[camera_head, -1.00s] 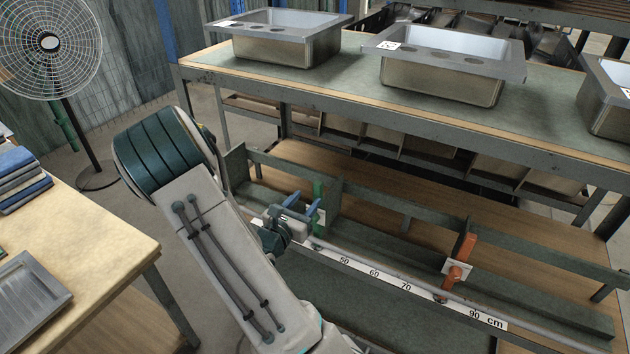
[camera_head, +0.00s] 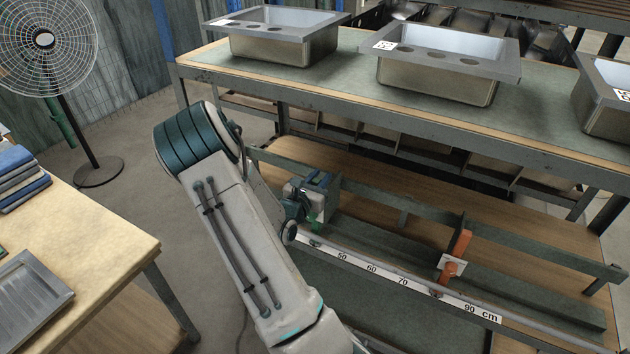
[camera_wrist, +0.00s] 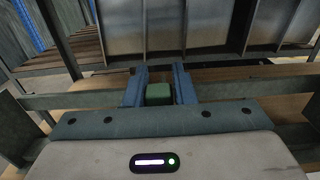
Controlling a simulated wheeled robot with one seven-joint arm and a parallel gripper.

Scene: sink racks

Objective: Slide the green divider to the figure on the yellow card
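The green divider (camera_head: 317,215) stands at the left end of the rail, left of the 50 mark, mostly hidden by my gripper (camera_head: 322,180). In the wrist view, a green block (camera_wrist: 158,94), its upper part, sits between the two blue fingers of my gripper (camera_wrist: 159,85). The fingers are apart on either side of it, with a thin gap seeming to show at the right; firm contact is not visible. The white scale (camera_head: 400,281) runs along the rail, with figures 50, 60, 70 and 90 cm readable. No yellow card shows in either view.
An orange divider (camera_head: 457,255) with a white card stands on the rail between 70 and 90. A bench (camera_head: 350,83) with steel sinks (camera_head: 440,75) stands behind. A wooden table (camera_head: 80,260) is at the left. The rail between the dividers looks clear.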

